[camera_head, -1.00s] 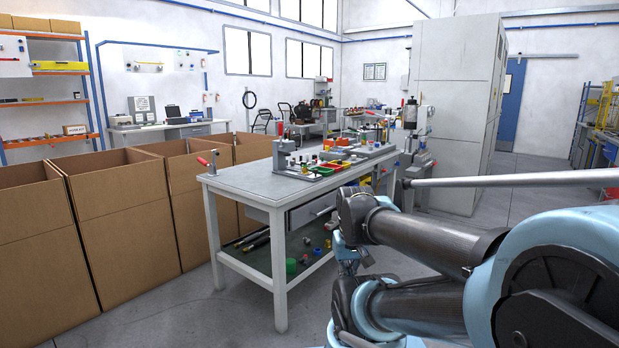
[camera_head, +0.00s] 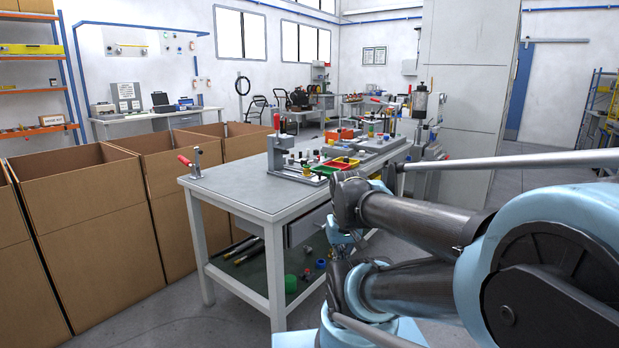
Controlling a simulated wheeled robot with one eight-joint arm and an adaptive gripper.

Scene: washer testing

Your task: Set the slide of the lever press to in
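Two devices could be the lever press, and I cannot tell which. One is a small grey upright device with a red handle (camera_head: 280,153) on the workbench (camera_head: 235,190). The other is a taller column with a dark cylinder on top (camera_head: 420,105), behind the bench's far end. The slide and its position are too small to make out on either. My arm reaches in from the right, in front of the bench's right side. I cannot make out gripper fingers in this view. No contact with either device shows.
A red-handled clamp (camera_head: 190,162) sits at the bench's left corner. Open cardboard boxes (camera_head: 95,220) line the left. A tall grey cabinet (camera_head: 465,95) stands behind. The floor before the bench is clear.

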